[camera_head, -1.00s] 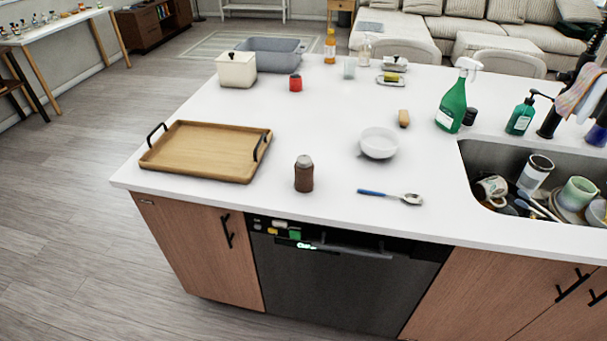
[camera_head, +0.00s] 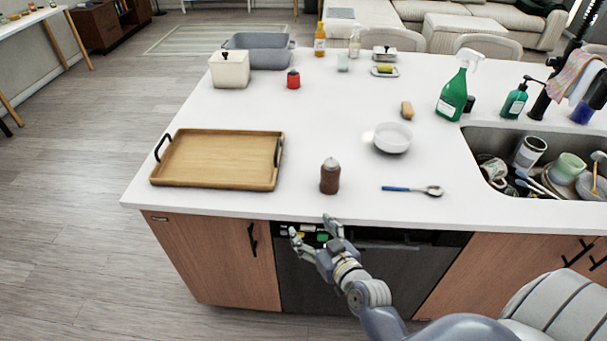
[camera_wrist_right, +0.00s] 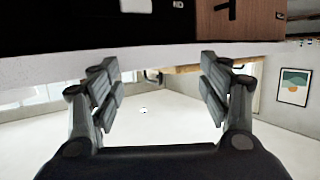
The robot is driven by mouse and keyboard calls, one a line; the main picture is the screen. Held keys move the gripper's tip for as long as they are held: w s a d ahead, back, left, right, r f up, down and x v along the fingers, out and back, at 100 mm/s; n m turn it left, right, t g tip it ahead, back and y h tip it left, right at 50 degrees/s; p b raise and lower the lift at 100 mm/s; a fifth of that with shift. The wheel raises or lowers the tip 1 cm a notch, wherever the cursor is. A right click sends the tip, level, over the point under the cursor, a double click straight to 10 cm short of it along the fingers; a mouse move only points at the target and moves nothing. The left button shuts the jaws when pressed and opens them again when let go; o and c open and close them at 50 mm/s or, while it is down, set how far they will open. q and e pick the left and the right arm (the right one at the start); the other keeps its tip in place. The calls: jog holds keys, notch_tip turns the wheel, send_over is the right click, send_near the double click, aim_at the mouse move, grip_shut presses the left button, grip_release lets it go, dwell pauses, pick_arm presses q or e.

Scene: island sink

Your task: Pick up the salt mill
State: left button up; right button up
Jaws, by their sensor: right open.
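The salt mill (camera_head: 330,177), a brown body with a grey top, stands upright on the white counter near its front edge, between the tray and the spoon. My right gripper (camera_head: 310,227) is open and empty in front of the counter edge, just below and slightly left of the mill in the head view. It does not touch the mill. In the right wrist view the two fingers (camera_wrist_right: 160,85) are spread apart with nothing between them, and the mill does not show there. My left gripper is not in view.
A wooden tray (camera_head: 217,160) with black handles lies left of the mill. A spoon (camera_head: 412,189) and a white bowl (camera_head: 392,138) are to its right. The sink (camera_head: 465,150) holds dishes. The counter directly around the mill is clear.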

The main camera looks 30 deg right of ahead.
notch_tip(320, 180, up, 4)
jog(key=w, duration=0.1)
jog(key=m+t+h, duration=0.2)
jog(key=m+h, duration=0.2)
jog(key=h, duration=0.2)
send_near(332, 182)
jog(key=shift+x, duration=1.2)
jog(key=p+x, duration=0.1)
jog(key=x, duration=0.3)
jog(key=shift+w+d+f, duration=0.1)
jog(key=shift+w+d, duration=0.05)
jog(key=shift+w, duration=0.1)
jog(key=p+x, duration=0.1)
jog(key=x, duration=0.4)
jog(key=shift+w, duration=0.15)
jog(key=shift+w+d, duration=0.15)
jog(key=shift+w, duration=0.25)
jog(key=shift+s, duration=0.1)
jog(key=c, duration=1.3)
